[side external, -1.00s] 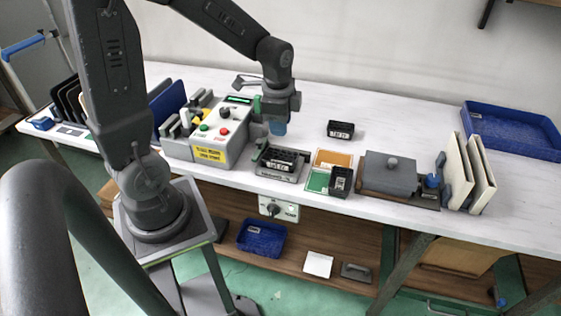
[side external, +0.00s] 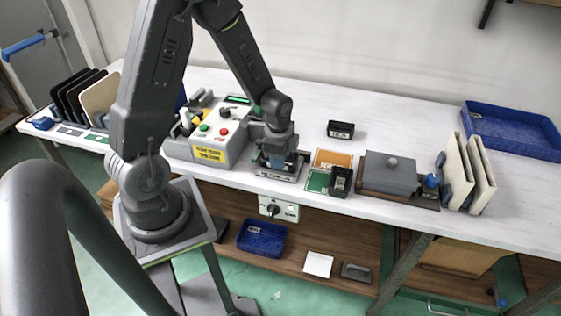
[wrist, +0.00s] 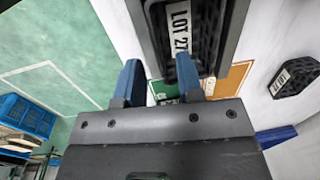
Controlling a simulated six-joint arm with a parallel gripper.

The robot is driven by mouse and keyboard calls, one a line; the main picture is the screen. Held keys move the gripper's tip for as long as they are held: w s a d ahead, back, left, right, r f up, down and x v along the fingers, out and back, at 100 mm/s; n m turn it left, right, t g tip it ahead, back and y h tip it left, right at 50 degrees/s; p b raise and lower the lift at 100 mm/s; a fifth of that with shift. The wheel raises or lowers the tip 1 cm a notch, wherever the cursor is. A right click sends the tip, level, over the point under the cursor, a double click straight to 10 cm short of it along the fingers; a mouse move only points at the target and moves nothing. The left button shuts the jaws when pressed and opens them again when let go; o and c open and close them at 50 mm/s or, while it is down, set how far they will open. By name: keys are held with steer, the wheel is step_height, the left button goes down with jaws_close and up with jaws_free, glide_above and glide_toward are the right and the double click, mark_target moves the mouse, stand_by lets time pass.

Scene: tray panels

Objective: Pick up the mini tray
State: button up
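A black mini tray with a white "LOT" label (wrist: 205,12) sits in a grey holder (wrist: 237,35) at the top of the wrist view. In the side view my gripper (side external: 277,161) is down over that holder (side external: 277,176) and mostly hides the tray there. In the wrist view my gripper (wrist: 158,72) has its two blue fingers spread apart, one overlapping the tray in the picture; contact cannot be told. Another black mini tray (side external: 341,181) is on the green and orange panel (side external: 333,158). A third (side external: 341,130) lies farther back, also in the wrist view (wrist: 295,77).
A control box with buttons (side external: 212,135) stands just left of my gripper. A grey lidded block (side external: 390,172) and upright cream panels (side external: 468,175) are to the right. A large blue tray (side external: 512,130) is at the back right. The back middle of the table is mostly clear.

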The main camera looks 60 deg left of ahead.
steer(key=shift+w+a+f, duration=0.1)
steer(key=shift+f, duration=1.15)
steer(key=shift+c, duration=0.5)
jaws_close()
